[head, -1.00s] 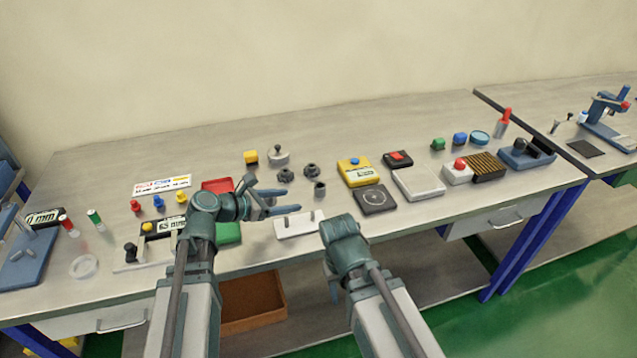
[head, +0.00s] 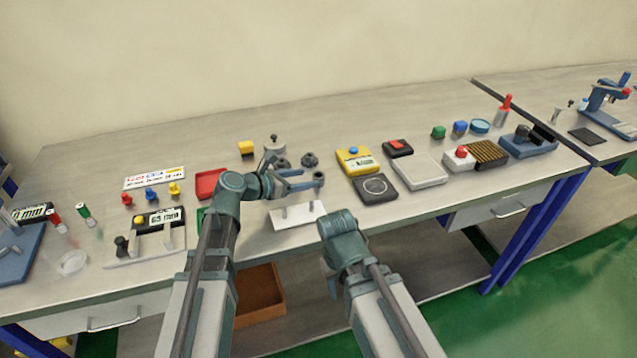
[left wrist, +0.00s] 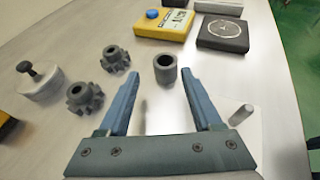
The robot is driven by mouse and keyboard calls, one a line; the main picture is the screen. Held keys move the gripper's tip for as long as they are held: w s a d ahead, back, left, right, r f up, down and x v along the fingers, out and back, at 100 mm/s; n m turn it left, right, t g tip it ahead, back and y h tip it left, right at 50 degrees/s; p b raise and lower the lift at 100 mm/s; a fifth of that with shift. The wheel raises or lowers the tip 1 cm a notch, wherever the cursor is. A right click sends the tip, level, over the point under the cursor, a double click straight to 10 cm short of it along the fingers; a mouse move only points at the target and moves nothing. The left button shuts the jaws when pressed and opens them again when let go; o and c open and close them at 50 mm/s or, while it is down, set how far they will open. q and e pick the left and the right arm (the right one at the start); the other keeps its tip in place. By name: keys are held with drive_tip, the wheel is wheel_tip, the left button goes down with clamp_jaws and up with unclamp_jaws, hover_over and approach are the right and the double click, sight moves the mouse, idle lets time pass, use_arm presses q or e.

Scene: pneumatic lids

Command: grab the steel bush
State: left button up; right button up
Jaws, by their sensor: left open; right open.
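The steel bush (head: 319,176) is a small dark grey hollow cylinder standing upright on the bench. In the left wrist view the bush (left wrist: 165,71) stands at the fingertips, roughly centred between them. My left gripper (head: 307,179) is open and empty, with its fingers level and pointing toward the bush; it also shows in the left wrist view (left wrist: 162,84). I cannot tell whether a finger touches the bush. My right gripper (head: 332,286) hangs low in front of the bench edge, open and mostly hidden by its arm.
Two dark gears (left wrist: 116,60) and a knobbed weight (left wrist: 40,81) stand left of the bush. A white plate with pegs (head: 290,223) lies in front. A yellow device (head: 356,161) and a black scale-like box (head: 375,189) are on the right.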

sight(317, 176)
use_arm(q)
drive_tip(key=shift+b+x, duration=0.95)
drive_tip(key=shift+x, duration=1.8)
drive_tip(key=shift+s+r, duration=0.1)
drive_tip(key=shift+r, duration=0.05)
clamp_jaws()
